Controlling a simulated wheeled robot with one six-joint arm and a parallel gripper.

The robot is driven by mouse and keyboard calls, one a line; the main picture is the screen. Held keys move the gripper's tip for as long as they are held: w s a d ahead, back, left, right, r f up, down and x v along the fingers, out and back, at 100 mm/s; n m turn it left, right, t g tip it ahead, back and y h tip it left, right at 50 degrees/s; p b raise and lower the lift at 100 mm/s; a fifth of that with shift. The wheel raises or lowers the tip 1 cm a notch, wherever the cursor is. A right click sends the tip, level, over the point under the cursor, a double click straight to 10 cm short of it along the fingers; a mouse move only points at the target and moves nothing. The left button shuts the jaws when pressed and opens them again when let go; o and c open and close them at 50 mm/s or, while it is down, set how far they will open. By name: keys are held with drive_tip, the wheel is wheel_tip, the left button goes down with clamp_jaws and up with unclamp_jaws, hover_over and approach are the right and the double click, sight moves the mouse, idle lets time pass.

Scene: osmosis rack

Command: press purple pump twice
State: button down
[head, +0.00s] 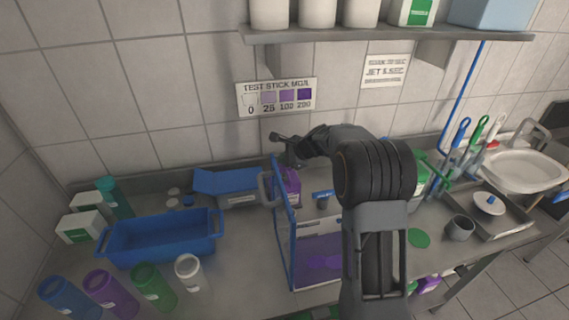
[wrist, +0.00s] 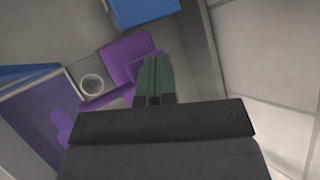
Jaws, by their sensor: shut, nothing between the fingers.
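A purple container (head: 291,186), seemingly the purple pump's bottle, stands near the back wall, partly hidden by a blue-edged clear panel. My gripper (head: 285,147) is above it in the head view, with its fingers close together. In the wrist view my gripper (wrist: 154,75) is shut and empty, its greenish fingers overlapping the purple container (wrist: 124,52) from above. A narrow purple bar (wrist: 108,98), perhaps the pump's spout, sticks out to the left of the fingers. I cannot tell whether the fingers touch the pump; its top is partly hidden.
The clear blue-edged box (head: 282,240) stands in front of the purple container. A blue tray (head: 163,240) and several coloured bottles are at the left. A shelf (head: 400,34) hangs above. A tray (head: 490,213) and sink (head: 525,165) are at the right.

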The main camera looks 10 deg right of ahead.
drive_tip(key=shift+r, duration=0.55)
drive_tip(key=shift+r+p, duration=0.1)
drive_tip(key=shift+p, duration=0.2)
wheel_tip(320, 180, up, 2)
drive_tip(key=shift+r+p, duration=0.25)
drive_tip(key=shift+p, duration=0.75)
drive_tip(key=shift+r+p, duration=0.35)
drive_tip(key=shift+r, duration=0.85)
